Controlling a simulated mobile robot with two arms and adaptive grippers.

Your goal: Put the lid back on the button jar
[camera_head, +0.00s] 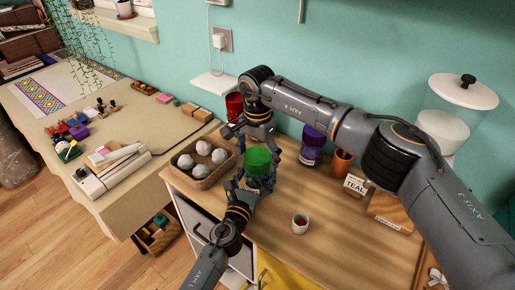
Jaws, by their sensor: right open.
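A jar (260,182) with a green lid (257,158) on top stands near the left end of the wooden counter. The lid looks level; whether it is fully seated I cannot tell. My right gripper (255,146) is open, reaching down from behind with its fingers close to the lid. My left gripper (247,187) is low at the front of the jar, around or against its body; its fingertips are partly hidden, so its grip is unclear.
A wicker tray (178,177) of pale balls is left of the jar. A red jar (234,107) and purple jar (311,148) stand behind. Counter space between is clear.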

